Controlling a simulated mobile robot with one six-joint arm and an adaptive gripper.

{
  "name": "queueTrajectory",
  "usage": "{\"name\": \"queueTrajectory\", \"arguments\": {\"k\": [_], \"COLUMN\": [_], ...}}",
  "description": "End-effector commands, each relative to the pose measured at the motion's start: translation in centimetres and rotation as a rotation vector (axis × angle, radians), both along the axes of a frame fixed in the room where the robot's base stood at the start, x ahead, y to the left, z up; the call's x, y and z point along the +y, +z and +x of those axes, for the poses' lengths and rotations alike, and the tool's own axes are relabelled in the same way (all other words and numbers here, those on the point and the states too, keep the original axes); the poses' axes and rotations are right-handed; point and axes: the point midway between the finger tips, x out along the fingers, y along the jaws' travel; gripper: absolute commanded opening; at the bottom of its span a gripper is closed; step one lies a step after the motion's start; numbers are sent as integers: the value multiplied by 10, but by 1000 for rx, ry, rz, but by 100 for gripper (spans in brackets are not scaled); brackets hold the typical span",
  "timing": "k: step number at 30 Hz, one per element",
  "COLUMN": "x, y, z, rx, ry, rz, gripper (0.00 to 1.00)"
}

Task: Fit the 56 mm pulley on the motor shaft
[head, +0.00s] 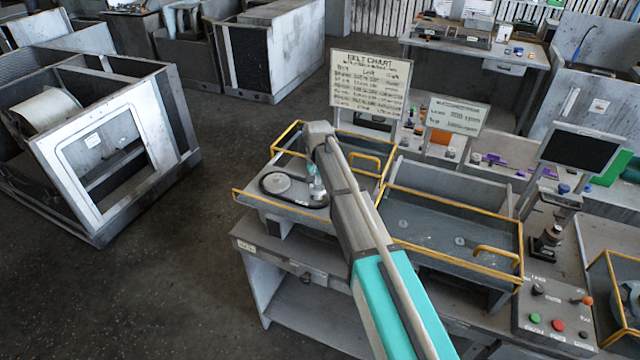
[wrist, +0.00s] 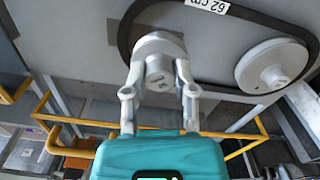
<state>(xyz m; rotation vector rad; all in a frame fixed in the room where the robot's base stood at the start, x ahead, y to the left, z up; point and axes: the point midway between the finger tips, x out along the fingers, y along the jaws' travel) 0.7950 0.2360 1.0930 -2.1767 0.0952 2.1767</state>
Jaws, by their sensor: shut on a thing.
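My gripper (wrist: 160,84) is shut on a light grey round pulley (wrist: 160,48), gripping it from two sides in the wrist view. The pulley's size marking is not readable. The held pulley lies over the left end of a black belt loop (wrist: 215,91). I cannot tell whether it is seated on the motor shaft, which is hidden behind it. In the head view my gripper (head: 317,190) is at the right end of the belt loop, partly behind my arm. A larger white pulley (wrist: 272,66) sits inside the other end of the loop; it also shows in the head view (head: 275,182).
A "62 cm" label (wrist: 207,5) is by the belt. Yellow rails (head: 365,160) edge the panel. To the right is a grey tray (head: 450,235) with a yellow handle. A belt chart board (head: 370,83) stands behind, and a button box (head: 555,315) is at the front right.

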Motion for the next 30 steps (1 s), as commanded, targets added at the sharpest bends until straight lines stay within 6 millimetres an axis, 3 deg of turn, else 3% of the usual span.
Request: {"name": "queueTrajectory", "arguments": {"k": [6, 30], "x": [0, 1], "y": [-8, -10], "z": [0, 1], "rx": [0, 0], "ry": [0, 1], "rz": [0, 0], "gripper": [0, 0]}}
